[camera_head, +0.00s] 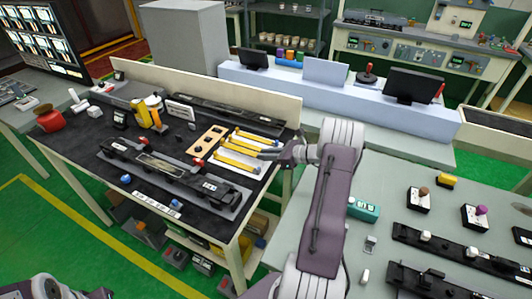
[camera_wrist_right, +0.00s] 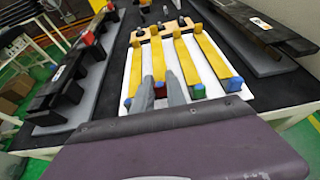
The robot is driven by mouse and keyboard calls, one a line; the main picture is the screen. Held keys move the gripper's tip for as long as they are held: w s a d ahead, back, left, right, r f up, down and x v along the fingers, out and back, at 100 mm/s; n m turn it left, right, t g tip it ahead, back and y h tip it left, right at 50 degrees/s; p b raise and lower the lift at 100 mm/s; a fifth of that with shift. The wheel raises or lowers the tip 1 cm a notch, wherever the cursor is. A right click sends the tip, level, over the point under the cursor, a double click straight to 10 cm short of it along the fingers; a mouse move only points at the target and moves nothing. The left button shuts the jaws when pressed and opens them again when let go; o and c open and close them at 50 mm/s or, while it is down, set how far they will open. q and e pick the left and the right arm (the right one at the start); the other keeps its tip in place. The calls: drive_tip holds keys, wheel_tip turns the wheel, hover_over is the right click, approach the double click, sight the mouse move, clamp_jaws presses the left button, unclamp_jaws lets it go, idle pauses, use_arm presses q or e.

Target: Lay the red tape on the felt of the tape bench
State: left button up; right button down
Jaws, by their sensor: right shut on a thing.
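In the right wrist view, several yellow strips with coloured end blocks lie side by side on a white board (camera_wrist_right: 213,98). The strip with the red end (camera_wrist_right: 160,90), the red tape, sits between the fingertips of my right gripper (camera_wrist_right: 162,92), which is shut on it. In the head view my right gripper (camera_head: 268,153) reaches over the right end of the strips. The tape appears to lie still at board level; I cannot tell whether it is lifted. The bench's dark top (camera_head: 88,140), which looks like the felt, surrounds the board. My left gripper's fingers do not show.
A wooden block with holes (camera_head: 206,141) stands at the far end of the strips. Long dark rail fixtures lie in front (camera_head: 175,180) and behind (camera_head: 225,117). Yellow bottles (camera_head: 142,113) and a red pot (camera_head: 48,120) stand farther left. Some dark top is bare.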

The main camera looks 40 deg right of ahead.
drive_tip(key=shift+f+b, duration=0.45)
drive_tip(key=shift+f, duration=0.5)
drive_tip(key=c, duration=1.3)
unclamp_jaws()
drive_tip(key=v, duration=0.9)
drive_tip(key=shift+r, duration=0.1)
